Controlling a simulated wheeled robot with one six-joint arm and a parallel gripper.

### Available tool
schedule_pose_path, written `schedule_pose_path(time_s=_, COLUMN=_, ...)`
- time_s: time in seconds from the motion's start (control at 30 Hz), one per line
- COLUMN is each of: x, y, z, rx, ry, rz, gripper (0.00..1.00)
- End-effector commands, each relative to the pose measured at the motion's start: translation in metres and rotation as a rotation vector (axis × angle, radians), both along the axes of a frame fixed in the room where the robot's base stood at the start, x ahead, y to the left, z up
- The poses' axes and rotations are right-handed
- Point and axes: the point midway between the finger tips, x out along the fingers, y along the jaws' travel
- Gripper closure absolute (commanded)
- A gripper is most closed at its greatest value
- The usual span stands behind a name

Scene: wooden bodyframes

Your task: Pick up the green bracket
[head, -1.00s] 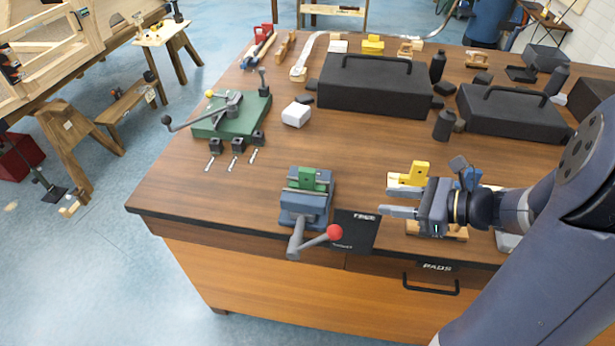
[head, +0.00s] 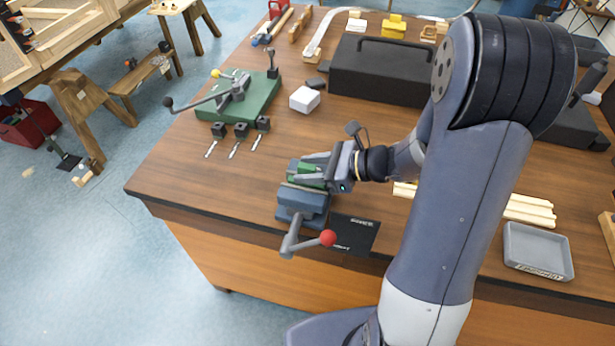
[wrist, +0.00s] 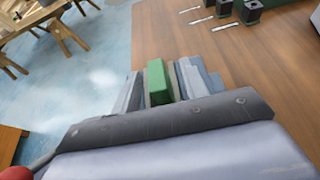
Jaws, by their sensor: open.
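The green bracket (head: 306,169) is at the top of a blue-grey bench vise (head: 302,199) near the table's front edge. In the wrist view the green bracket (wrist: 157,82) stands as a green block near the picture's middle, with grey parts on both sides. My gripper (head: 309,168) is open at the bracket, reaching from the right, with its fingers on either side of it. I cannot tell whether the fingers touch the bracket. Part of the bracket is hidden by my gripper.
The vise's handle with a red knob (head: 328,237) sticks out at the front. A black mat (head: 354,234) lies to its right. A green plate with a lever clamp (head: 240,96), a white block (head: 305,99) and a black case (head: 380,75) stand farther back. A grey tray (head: 537,251) is at right.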

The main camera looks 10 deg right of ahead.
Motion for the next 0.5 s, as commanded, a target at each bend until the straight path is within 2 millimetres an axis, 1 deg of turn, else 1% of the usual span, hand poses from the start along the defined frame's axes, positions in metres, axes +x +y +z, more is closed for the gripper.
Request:
schedule_pose_path(time_s=0.03, x=0.002, y=0.007, z=-0.002, rx=0.001, ry=0.003, rz=0.004, gripper=0.58)
schedule_pose_path(time_s=0.1, x=0.005, y=0.014, z=-0.005, rx=0.001, ry=0.002, rz=0.003, gripper=0.58)
schedule_pose_path(time_s=0.2, x=0.008, y=0.019, z=-0.008, rx=0.000, ry=0.001, rz=0.002, gripper=0.58)
schedule_pose_path(time_s=0.47, x=0.008, y=0.020, z=-0.009, rx=0.000, ry=-0.001, rz=0.000, gripper=0.58)
schedule_pose_path(time_s=0.5, x=0.008, y=0.020, z=-0.009, rx=0.000, ry=-0.001, rz=0.000, gripper=0.61)
